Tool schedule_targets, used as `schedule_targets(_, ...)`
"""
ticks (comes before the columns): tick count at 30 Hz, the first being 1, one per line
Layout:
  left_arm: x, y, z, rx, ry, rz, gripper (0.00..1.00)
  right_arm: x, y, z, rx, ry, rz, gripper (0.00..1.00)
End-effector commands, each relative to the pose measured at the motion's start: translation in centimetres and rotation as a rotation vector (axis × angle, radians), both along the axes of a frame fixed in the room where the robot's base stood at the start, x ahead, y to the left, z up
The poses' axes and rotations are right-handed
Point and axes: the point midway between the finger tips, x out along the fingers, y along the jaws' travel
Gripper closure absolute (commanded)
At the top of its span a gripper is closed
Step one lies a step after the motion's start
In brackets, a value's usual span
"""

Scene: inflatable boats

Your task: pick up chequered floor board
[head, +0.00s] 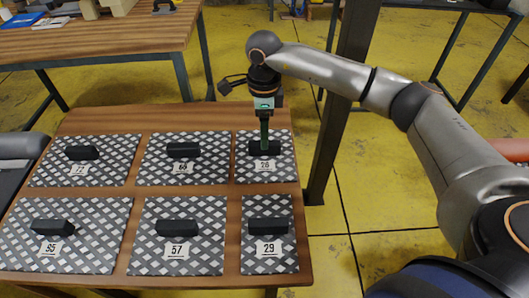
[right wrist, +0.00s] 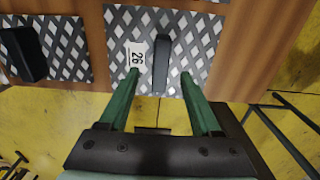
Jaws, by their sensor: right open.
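Several chequered floor boards with black handles and number labels lie in two rows on a wooden table. The board labelled 26 (head: 284,169) is at the back right, under my right gripper (head: 265,146). In the right wrist view, my right gripper (right wrist: 160,74) is open. Its green fingers appear on either side of the board's black handle (right wrist: 161,64), with gaps to it. The board (right wrist: 200,45) lies flat, its label beside the handle. The head view does not clearly show how high the fingertips are. My left gripper is not in view.
Neighbouring boards are the one labelled 66 (head: 210,152) to the left and the one labelled 29 (head: 281,215) in front. A dark post (head: 341,110) stands just right of the table (head: 165,117). Another wooden table (head: 110,42) stands behind on the yellow floor.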

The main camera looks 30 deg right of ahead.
Motion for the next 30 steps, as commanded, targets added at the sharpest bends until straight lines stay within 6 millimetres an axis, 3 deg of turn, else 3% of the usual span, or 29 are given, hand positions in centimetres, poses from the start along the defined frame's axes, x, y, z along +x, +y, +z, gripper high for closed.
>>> schedule_targets(9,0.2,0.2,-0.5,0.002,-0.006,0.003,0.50,0.0,-0.2,-4.5,0.001,0.004,0.001,0.35)
schedule_targets(17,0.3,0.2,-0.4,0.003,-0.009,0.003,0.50,0.0,-0.2,-4.8,0.001,0.000,0.001,0.35)
schedule_targets(30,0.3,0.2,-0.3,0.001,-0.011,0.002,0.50,0.0,-0.2,-4.8,0.001,0.000,0.001,0.84)
